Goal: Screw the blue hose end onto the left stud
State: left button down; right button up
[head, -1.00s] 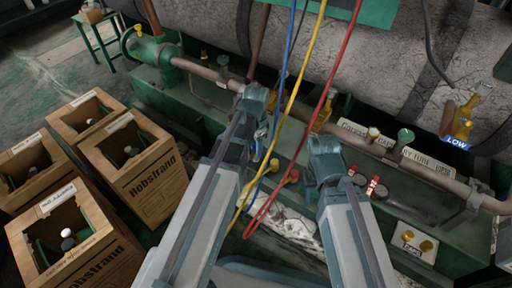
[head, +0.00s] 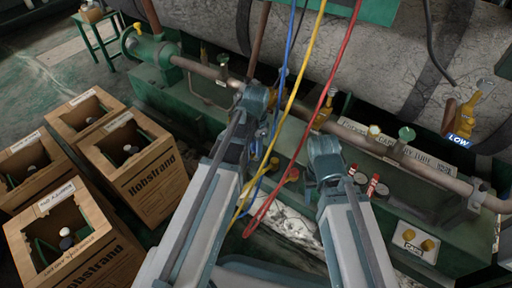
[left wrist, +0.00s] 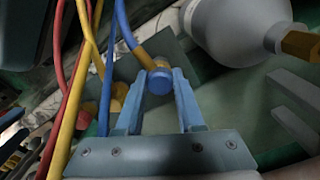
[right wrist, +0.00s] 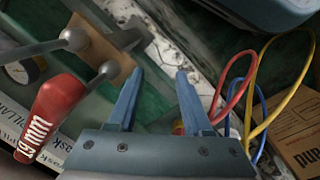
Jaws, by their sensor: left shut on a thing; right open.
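My left gripper (left wrist: 161,76) is shut on the blue hose end (left wrist: 159,83), which sits between its fingertips. The brass neck (left wrist: 147,59) and blue hose (left wrist: 124,28) rise from it to the upper left. In the head view the left gripper is mostly hidden under its own wrist, beside the blue hose (head: 286,60). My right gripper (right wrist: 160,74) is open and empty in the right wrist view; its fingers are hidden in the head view. I cannot make out the left stud for certain.
Yellow (head: 309,60) and red (head: 343,60) hoses hang close by. A green bench with a pipe (head: 210,72) runs along the back. Open cardboard boxes (head: 148,178) stand at left. A red-handled tool (right wrist: 48,110) lies beside the right gripper.

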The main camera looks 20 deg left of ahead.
pick_arm(q)
jog(key=shift+f+b, duration=0.6)
jog(key=shift+f, duration=0.05)
jog(key=m, duration=0.3)
jog(key=shift+m, duration=0.3)
dwell(0.3)
jog(key=m, duration=0.3)
jog(key=shift+m, duration=0.3)
jog(key=m, duration=0.3)
jog(key=shift+m, duration=0.3)
